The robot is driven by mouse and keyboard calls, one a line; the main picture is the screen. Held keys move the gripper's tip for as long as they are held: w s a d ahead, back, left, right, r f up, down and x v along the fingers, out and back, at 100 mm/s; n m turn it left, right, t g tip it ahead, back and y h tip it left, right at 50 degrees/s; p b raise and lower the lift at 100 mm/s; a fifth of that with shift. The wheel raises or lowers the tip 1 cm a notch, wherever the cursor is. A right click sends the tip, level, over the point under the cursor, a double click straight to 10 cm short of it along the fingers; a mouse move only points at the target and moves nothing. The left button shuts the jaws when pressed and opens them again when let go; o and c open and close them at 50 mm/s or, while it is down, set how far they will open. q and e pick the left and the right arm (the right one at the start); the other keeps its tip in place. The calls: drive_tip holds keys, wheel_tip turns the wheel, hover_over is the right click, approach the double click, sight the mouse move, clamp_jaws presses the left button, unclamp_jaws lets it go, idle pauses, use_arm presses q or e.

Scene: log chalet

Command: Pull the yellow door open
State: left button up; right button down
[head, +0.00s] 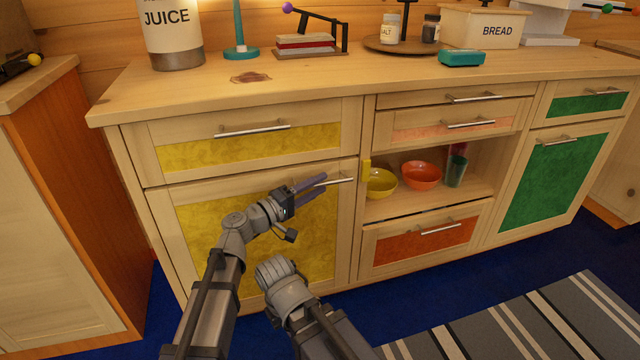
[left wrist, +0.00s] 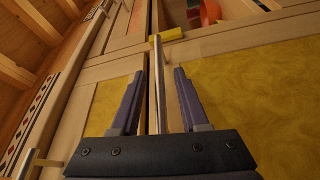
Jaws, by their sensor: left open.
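The yellow door (head: 230,235) is the lower left cabinet front, a pale wood frame with a yellow panel; it looks closed. Its metal bar handle (head: 340,180) lies along its top edge, near the right corner. My left gripper (head: 322,182) is open at the handle, covering part of it in the head view. In the left wrist view the handle (left wrist: 159,70) runs between the two spread fingers (left wrist: 158,90). I cannot tell whether either finger touches it. A small yellow tab (head: 366,170) sits by the door's right edge. My right gripper is not in view.
A yellow drawer (head: 250,150) with its own handle is just above the door. To the right, an open shelf holds a yellow bowl (head: 381,184) and an orange bowl (head: 421,175), above an orange drawer (head: 420,245). Blue floor and a striped rug (head: 530,320) lie in front.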

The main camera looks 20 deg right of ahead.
use_arm(q)
drive_tip(key=shift+w+d, duration=0.25)
drive_tip(key=shift+d, duration=0.3)
clamp_jaws()
idle(1.1)
